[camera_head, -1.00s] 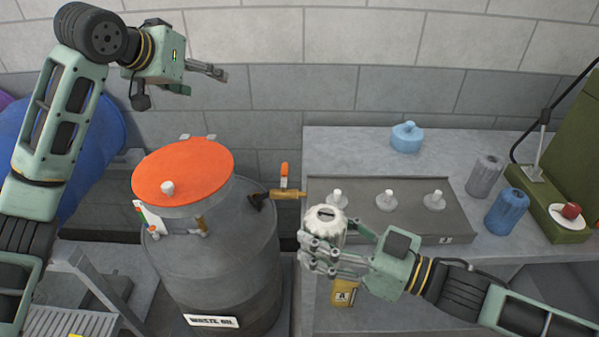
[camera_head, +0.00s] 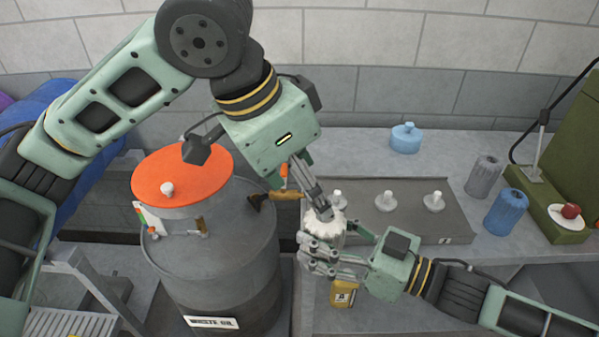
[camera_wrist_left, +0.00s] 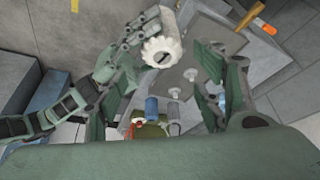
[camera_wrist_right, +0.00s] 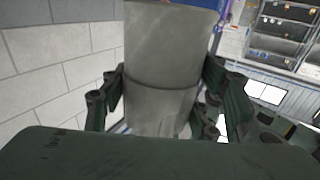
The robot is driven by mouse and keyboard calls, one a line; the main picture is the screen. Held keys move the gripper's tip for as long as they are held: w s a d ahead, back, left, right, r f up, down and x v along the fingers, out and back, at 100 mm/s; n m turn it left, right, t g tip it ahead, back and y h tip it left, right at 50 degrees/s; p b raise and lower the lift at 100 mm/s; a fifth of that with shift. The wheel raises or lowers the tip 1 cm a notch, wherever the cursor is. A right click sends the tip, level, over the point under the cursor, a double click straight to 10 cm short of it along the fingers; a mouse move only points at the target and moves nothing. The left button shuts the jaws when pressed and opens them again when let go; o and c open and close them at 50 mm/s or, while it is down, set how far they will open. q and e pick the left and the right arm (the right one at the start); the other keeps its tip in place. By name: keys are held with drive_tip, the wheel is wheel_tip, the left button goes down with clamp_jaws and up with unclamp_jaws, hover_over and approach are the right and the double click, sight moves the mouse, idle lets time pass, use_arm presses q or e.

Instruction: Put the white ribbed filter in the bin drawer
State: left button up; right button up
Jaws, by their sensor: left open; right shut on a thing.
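The white ribbed filter (camera_head: 327,232) is held upright in my right gripper (camera_head: 318,254), in front of the grey tray. In the left wrist view the filter (camera_wrist_left: 163,48) shows its toothed end with a dark slot. In the right wrist view its pale side (camera_wrist_right: 160,85) fills the space between the right fingers. My left gripper (camera_head: 320,203) is directly over the filter's top, pointing down. Its fingers stand apart in the left wrist view, with the filter beyond them; contact cannot be told. I cannot make out the bin drawer for certain.
A grey tray (camera_head: 455,222) with several white-topped posts lies on the bench. A waste oil drum (camera_head: 228,265) with an orange lid (camera_head: 200,172) stands left. Blue (camera_head: 507,212) and grey (camera_head: 485,176) filters stand right. Shelves with dark bins (camera_wrist_right: 288,30) show in the right wrist view.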

use_arm(q)
drive_tip(key=x, duration=1)
drive_tip(key=shift+w+d+f, duration=0.15)
drive_tip(key=shift+d, duration=0.05)
drive_tip(key=c, duration=0.9)
drive_tip(key=shift+c, duration=0.6)
use_arm(e)
drive_tip(key=o, duration=1.4)
